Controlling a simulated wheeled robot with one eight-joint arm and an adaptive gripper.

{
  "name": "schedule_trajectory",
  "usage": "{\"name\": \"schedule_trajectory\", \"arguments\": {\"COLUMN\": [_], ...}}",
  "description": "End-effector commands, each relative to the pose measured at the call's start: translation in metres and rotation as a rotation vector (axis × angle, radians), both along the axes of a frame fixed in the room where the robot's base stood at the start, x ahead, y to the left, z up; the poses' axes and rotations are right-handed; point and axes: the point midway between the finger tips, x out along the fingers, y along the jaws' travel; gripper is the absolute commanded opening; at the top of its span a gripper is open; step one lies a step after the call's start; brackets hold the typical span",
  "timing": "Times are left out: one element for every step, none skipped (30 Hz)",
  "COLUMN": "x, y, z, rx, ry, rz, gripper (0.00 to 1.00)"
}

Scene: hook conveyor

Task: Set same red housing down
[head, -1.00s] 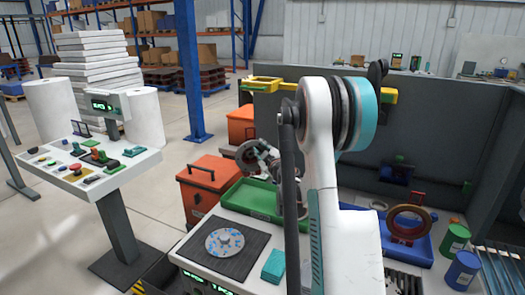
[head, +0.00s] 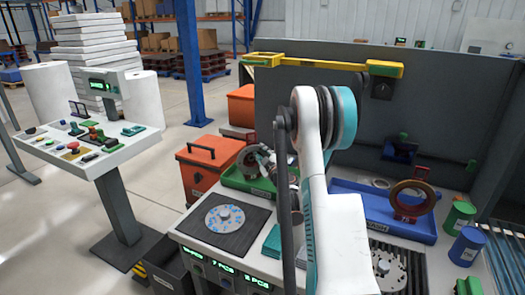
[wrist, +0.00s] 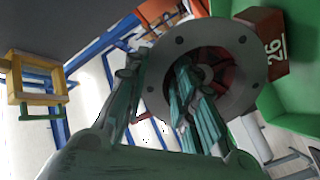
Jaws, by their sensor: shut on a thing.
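My gripper (wrist: 158,78) is shut on the wall of a flanged ring part, with one finger outside the rim and the other inside the opening. The flange (wrist: 237,88) is grey with bolt holes, and red shows behind it. A red block marked 26 (wrist: 268,40) sits right beside it; I cannot tell if they are joined. In the head view the held part (head: 247,157) looks small and dark, at the green tray (head: 232,179). My arm hides part of it there, and I cannot tell whether it touches the tray. The green tray also shows in the wrist view (wrist: 290,105).
A dark mat (head: 248,236) with a speckled disc (head: 224,218) lies in front of the tray. Orange bins (head: 206,165) stand behind. A yellow bar (head: 300,62) crosses the grey partition.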

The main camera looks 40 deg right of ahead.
Motion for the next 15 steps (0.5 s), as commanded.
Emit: {"name": "schedule_trajectory", "arguments": {"x": [0.0000,0.0000,-0.0001,0.0000,0.0000,-0.0001,-0.0001,-0.0001,-0.0001,0.0000,0.0000,0.0000,-0.0001,-0.0002,-0.0002], "y": [-0.0001,-0.0001,0.0000,0.0001,0.0000,0.0001,0.0001,0.0001,0.0001,0.0000,0.0000,0.0001,0.0000,0.0000,0.0000], "z": [-0.0062,-0.0073,-0.0078,-0.0076,-0.0072,-0.0068,-0.0066,-0.0066,-0.0066,-0.0068,-0.0072,-0.0081,-0.0088,-0.0097,-0.0095], "rx": [0.002,0.002,0.002,0.002,0.002,0.002,0.002,0.002,0.002,0.002,0.002,0.002,0.002,0.000,0.000], "ry": [-0.001,-0.001,-0.001,-0.001,-0.001,-0.001,-0.001,-0.001,-0.001,-0.001,-0.001,-0.001,-0.001,0.000,0.000], "rz": [0.000,0.000,0.000,0.000,0.000,0.000,0.000,0.000,0.000,0.000,0.000,0.000,0.000,0.000,0.000], "gripper": [0.01,0.01,0.01,0.01,0.01,0.01,0.01,0.01,0.01,0.01,0.01,0.01,0.01,0.29,0.38]}}
